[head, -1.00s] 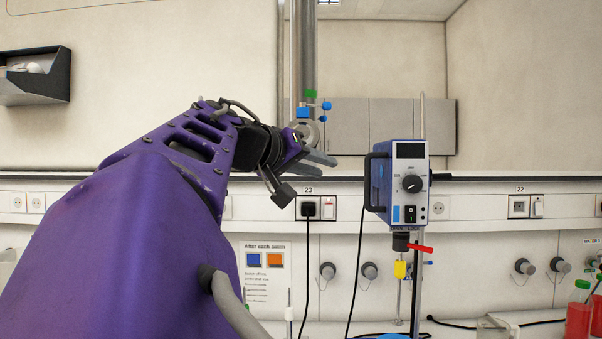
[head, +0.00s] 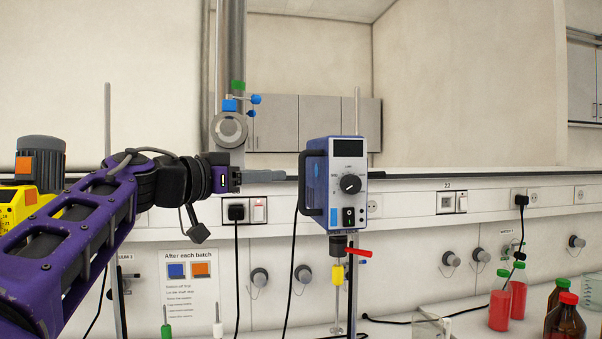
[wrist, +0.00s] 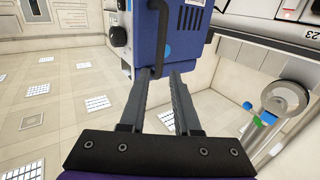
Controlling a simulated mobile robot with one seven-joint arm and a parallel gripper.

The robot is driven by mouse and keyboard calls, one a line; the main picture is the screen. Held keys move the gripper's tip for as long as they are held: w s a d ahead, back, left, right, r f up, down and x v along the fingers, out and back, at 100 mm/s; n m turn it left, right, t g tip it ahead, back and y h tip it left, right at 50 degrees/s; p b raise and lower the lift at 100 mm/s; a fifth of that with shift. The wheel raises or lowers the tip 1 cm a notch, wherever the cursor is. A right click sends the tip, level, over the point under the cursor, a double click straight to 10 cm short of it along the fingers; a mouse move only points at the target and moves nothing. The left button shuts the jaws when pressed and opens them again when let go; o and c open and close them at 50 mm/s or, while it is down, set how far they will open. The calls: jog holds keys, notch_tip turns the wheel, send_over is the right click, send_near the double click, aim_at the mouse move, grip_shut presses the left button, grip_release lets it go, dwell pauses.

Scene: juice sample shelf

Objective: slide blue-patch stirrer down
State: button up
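The blue-patch stirrer (head: 333,200) is a blue box with a grey front, a black dial and a light-blue patch. It sits upright by a vertical rod (head: 357,120), with a red lever (head: 358,253) below it. A black handle (head: 306,190) stands out on its left side. My gripper (head: 300,176) points level at this handle from the left. In the wrist view my gripper (wrist: 162,73) has its fingers apart, with the handle (wrist: 163,40) lined up between the tips. I cannot tell whether they touch it. The stirrer's lower shaft is partly visible.
A yellow stirrer (head: 15,205) with an orange patch stands at the left, partly behind my arm. A grey column (head: 231,80) with a round fitting rises behind my gripper. A glass beaker (head: 432,327) and red bottles (head: 499,308) stand at the lower right.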

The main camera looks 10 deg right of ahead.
send_over(301, 211)
jog(key=shift+w+d+p, duration=0.15)
jog(key=shift+w+p, duration=0.2)
jog(key=shift+p, duration=0.05)
grip_shut()
dwell(1.3)
